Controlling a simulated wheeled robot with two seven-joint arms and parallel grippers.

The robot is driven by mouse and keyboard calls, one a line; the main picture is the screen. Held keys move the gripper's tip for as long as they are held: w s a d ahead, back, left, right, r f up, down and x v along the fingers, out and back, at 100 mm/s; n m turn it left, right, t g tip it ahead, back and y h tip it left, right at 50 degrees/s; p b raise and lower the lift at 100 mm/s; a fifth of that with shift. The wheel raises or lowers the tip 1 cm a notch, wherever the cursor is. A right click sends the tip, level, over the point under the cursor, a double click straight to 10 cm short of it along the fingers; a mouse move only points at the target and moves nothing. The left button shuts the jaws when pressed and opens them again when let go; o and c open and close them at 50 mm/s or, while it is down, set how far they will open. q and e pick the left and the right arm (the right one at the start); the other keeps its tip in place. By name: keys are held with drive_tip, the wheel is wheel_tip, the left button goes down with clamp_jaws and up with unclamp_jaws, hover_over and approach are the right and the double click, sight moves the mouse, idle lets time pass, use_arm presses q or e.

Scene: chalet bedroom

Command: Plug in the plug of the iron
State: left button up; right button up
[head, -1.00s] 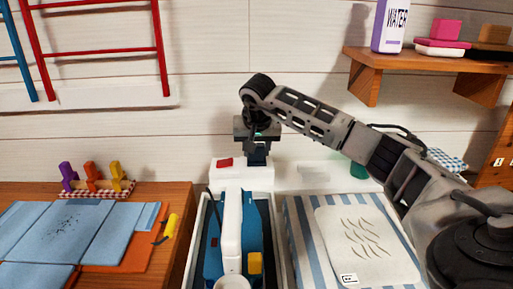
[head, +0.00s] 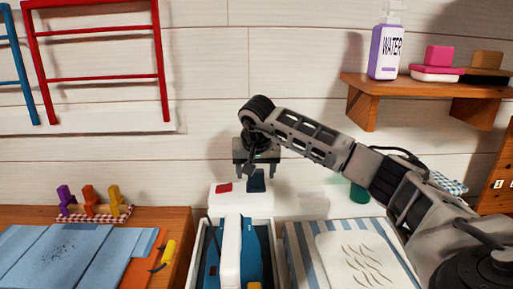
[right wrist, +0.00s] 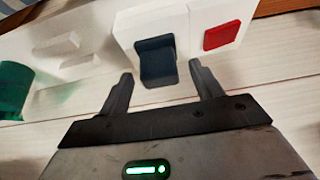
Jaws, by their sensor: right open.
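The dark blue plug (head: 257,182) is at the white socket box (head: 238,200), beside its red switch (head: 224,188). How deep it sits cannot be told. The plug (right wrist: 157,62) also shows in the right wrist view, against the white box face. My right gripper (head: 257,165) is open just above the plug. In the right wrist view its fingertips (right wrist: 160,73) are on either side of the plug's outer end, with gaps on both sides. The blue and white iron (head: 232,250) is in a white-rimmed tray below the box. My left gripper is out of view.
A striped board with a white pad (head: 345,255) lies right of the iron. Folded blue cloth (head: 50,255) and a yellow-handled tool (head: 168,252) lie on the left table.

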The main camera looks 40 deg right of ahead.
drive_tip(key=v, duration=1.4)
drive_tip(key=shift+s+f, duration=0.1)
drive_tip(key=shift+s, duration=0.05)
